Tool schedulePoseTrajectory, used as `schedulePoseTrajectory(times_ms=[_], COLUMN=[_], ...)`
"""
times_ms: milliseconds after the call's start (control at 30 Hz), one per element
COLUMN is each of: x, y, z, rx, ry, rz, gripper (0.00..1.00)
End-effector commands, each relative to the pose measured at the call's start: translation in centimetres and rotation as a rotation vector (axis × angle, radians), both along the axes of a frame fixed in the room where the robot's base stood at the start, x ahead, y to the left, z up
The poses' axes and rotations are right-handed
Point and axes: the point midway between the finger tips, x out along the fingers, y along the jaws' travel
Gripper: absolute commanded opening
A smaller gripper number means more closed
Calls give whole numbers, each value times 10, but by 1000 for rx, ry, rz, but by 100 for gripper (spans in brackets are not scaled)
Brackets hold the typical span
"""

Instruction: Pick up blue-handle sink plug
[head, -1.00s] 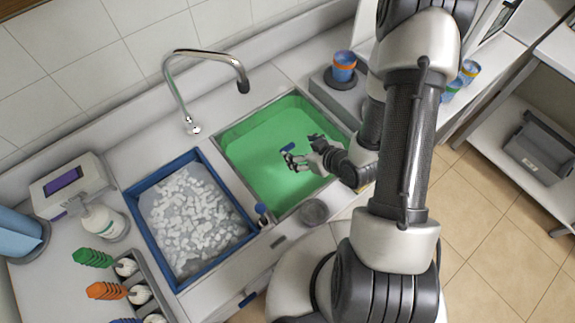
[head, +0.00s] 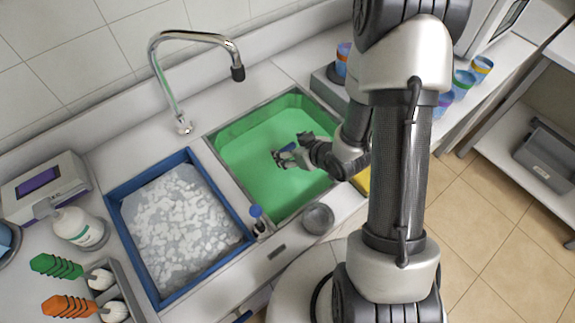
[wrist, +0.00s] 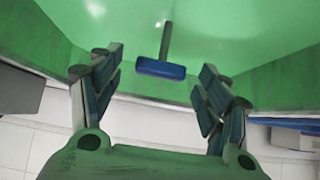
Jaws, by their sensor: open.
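The sink plug's blue handle (wrist: 160,69) lies across the wrist view, with a thin dark stem running up from it into the green sink. It sits between my open fingers, a little beyond their tips, and nothing is gripped. The plug's base is not visible.
A blue-rimmed tray of white pieces (head: 113,214) is left of the sink. A curved faucet (head: 160,70) stands behind. The sink walls surround my gripper.

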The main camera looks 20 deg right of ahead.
Motion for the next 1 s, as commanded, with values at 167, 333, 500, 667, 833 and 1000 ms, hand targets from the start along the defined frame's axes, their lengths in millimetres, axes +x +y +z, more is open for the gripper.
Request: schedulePoseTrajectory(times_ms=[167, 333, 500, 667, 833, 1000], x=[14, 16, 16, 16, 15, 15], y=[6, 7, 7, 7, 7, 7], z=[-17, -17, -17, -17, -17, -17], rx=[0, 0, 0, 0, 0, 0], ry=[0, 0, 0, 0, 0, 0], rz=[1, 0, 0, 0, 0, 0], gripper=[70, 70, 65, 55, 43, 32])
